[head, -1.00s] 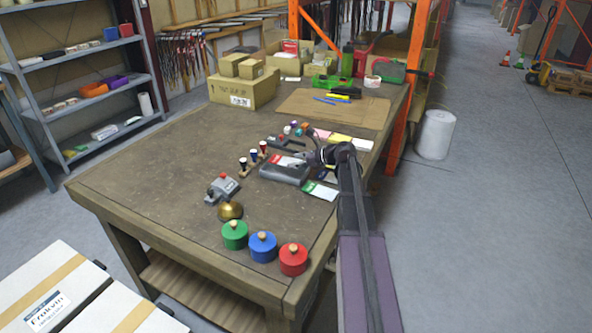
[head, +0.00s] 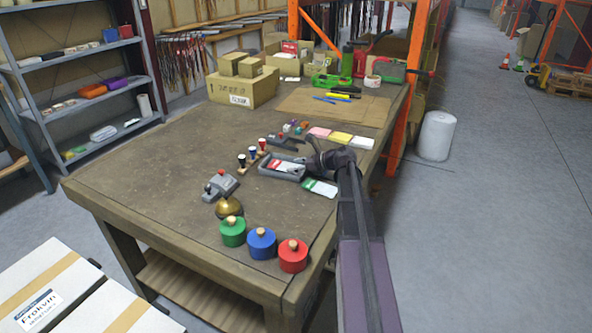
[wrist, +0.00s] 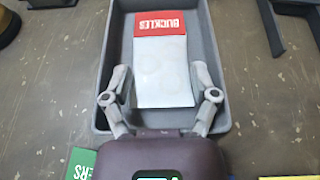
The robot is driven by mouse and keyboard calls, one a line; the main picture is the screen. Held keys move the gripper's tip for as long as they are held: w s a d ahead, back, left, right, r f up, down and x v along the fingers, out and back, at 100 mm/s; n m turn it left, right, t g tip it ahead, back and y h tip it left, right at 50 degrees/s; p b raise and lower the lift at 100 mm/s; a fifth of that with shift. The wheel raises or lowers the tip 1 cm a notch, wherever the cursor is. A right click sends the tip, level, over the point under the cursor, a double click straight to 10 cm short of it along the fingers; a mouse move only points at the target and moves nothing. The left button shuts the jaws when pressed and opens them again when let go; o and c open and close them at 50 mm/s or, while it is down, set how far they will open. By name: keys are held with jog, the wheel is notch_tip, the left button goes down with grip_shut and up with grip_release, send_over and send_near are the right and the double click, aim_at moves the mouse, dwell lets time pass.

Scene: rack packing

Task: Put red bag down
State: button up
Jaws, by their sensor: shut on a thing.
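The red bag (wrist: 162,68) is a flat white packet with a red top band reading "BUCKLES". It lies within the outline of a grey tray (wrist: 203,28), between the tray's walls. In the head view the bag (head: 283,164) shows inside the tray (head: 268,172) on the workbench. My gripper (wrist: 160,82) is shut on the bag, one finger at each side edge. It also shows at the tray in the head view (head: 298,167). I cannot tell whether the bag touches the tray floor.
A green-and-white packet (head: 320,187) lies beside the tray. Stamps (head: 254,157), a grey device (head: 221,185), a brass bell (head: 229,208) and green, blue and red pots (head: 262,244) stand nearby. Pink, yellow and white pads (head: 340,137) lie beyond. The bench's left part is clear.

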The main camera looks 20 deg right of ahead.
jog(key=shift+f, duration=0.15)
jog(key=o, duration=1.1)
jog(key=shift+s+d+r, duration=0.15)
jog(key=shift+s+r, duration=0.05)
jog(key=shift+r, duration=0.1)
jog(key=p+v, duration=0.4)
jog(key=v, duration=0.6)
jog(key=shift+s+d+r, duration=0.1)
jog(key=shift+d+r, duration=0.05)
jog(key=shift+d, duration=0.05)
jog(key=shift+s+d+r+p, duration=0.1)
jog(key=shift+s+d+p, duration=0.25)
